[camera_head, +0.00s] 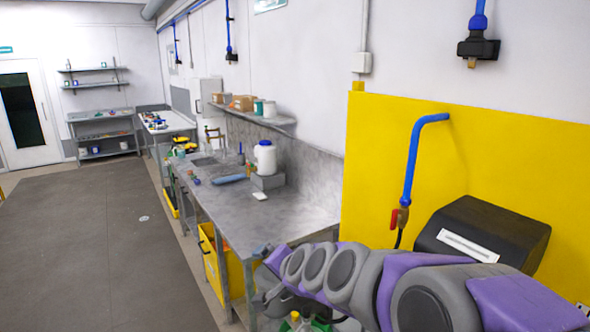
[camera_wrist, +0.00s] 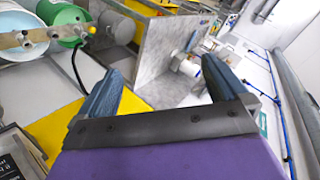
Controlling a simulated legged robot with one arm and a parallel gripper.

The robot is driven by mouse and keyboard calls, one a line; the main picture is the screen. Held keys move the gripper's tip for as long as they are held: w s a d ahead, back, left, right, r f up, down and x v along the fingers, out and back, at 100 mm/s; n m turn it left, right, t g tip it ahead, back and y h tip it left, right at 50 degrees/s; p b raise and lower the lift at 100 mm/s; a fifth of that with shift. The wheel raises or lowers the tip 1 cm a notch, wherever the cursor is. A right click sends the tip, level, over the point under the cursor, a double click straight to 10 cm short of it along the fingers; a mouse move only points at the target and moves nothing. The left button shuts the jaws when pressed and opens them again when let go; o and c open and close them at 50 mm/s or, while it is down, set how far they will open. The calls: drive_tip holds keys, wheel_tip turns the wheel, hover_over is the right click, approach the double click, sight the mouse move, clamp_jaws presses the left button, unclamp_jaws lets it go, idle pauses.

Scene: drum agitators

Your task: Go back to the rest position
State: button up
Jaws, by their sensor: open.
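My gripper (camera_wrist: 158,92) is open and empty in the wrist view, its two dark fingers spread apart with the grey bench and yellow surface beyond them. In the head view my gripper (camera_head: 262,272) shows small at the end of my purple and grey arm, which stretches leftward across the lower right. It is in front of the near end of the grey workbench (camera_head: 240,232). I cannot tell from this view whether it touches the bench edge. Its fingertips are partly hard to make out there.
A yellow panel (camera_head: 480,150) with a blue pipe (camera_head: 409,160), a red valve and a black box (camera_head: 483,238) stands at right. A white jug (camera_head: 265,160) sits on the bench. Yellow bins stand under the bench. The dark floor (camera_head: 85,250) at left is clear. Drums (camera_wrist: 30,65) show in the wrist view.

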drive_tip(key=s+d+f+n+g+h+b, duration=0.1)
drive_tip(key=s+d+f+g, duration=0.3)
drive_tip(key=s, duration=0.9)
drive_tip(key=s+d+f+n+g+h+b, duration=0.1)
drive_tip(key=s+d+f, duration=0.4)
drive_tip(key=s, duration=0.8)
drive_tip(key=s+d+f+n+g+h+b, duration=0.1)
drive_tip(key=s+d+f+n+g+h, duration=0.2)
drive_tip(key=s+d+g, duration=0.3)
drive_tip(key=s+d+f+n, duration=0.1)
drive_tip(key=s+d, duration=0.2)
drive_tip(key=s, duration=0.4)
drive_tip(key=shift+s+d+f+g, duration=0.15)
drive_tip(key=shift+f+g, duration=0.15)
drive_tip(key=shift+f, duration=0.05)
drive_tip(key=shift+c, duration=0.5)
